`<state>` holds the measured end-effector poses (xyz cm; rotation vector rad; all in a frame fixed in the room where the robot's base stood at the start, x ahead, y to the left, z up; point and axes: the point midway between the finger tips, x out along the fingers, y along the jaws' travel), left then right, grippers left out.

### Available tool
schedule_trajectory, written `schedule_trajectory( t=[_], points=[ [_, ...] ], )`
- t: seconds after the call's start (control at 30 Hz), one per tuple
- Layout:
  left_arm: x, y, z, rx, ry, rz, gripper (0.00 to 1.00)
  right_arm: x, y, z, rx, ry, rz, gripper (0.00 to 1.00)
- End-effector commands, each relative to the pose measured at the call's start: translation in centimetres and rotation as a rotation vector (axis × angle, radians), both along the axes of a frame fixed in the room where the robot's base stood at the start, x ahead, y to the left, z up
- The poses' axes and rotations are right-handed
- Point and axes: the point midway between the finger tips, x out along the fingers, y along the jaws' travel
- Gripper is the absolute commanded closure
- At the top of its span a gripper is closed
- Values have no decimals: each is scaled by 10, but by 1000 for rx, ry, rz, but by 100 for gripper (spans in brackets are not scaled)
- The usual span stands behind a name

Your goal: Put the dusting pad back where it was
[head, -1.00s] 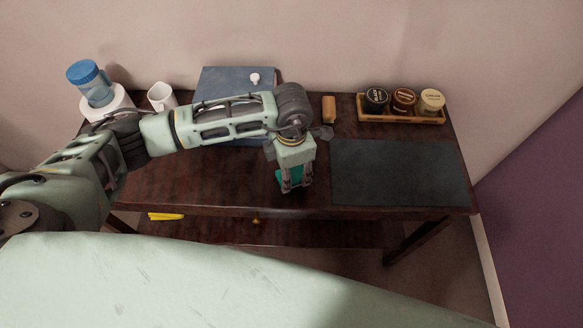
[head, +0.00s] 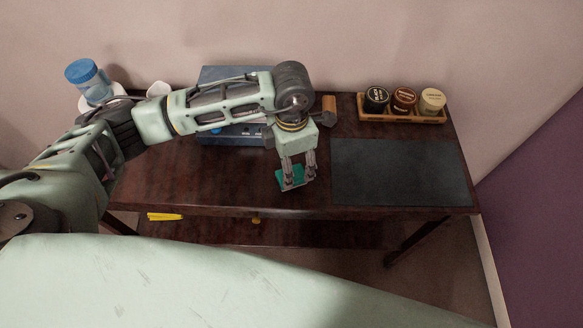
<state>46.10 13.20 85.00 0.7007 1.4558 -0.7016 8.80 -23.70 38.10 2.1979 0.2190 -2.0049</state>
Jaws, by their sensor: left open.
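A small teal-green pad (head: 291,178), which looks like the dusting pad, lies on the dark wooden table near its front edge, left of the dark mat. My left gripper (head: 298,182) points down just above the pad, open, with its two fingers apart. The fingers cover part of the pad, and I cannot tell whether they touch it. My right gripper is not in view.
A dark mat (head: 395,172) covers the table's right part. Behind it stands a wooden tray (head: 400,118) with three round tins. A brown block (head: 329,108), a blue box (head: 235,77), a white mug (head: 158,90) and a blue-lidded container (head: 85,72) stand along the back.

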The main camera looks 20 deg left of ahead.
Motion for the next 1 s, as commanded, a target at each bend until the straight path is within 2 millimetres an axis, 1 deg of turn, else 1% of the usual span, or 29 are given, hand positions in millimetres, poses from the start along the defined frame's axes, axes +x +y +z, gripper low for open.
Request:
schedule_trajectory(
  t=[0.03,0.2,0.3,0.4,0.57,1.0],
  points=[
    [2,0,11,-1,-7,-1,39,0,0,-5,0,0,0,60],
    [2,0,46,-1,-6,-1,39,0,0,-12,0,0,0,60],
    [1,0,61,0,-5,-1,39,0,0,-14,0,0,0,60],
    [1,0,71,-1,-2,0,39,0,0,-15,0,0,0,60],
    [0,0,77,1,-1,0,39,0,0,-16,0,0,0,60],
    [0,0,77,0,0,0,39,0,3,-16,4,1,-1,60]
  ],
)
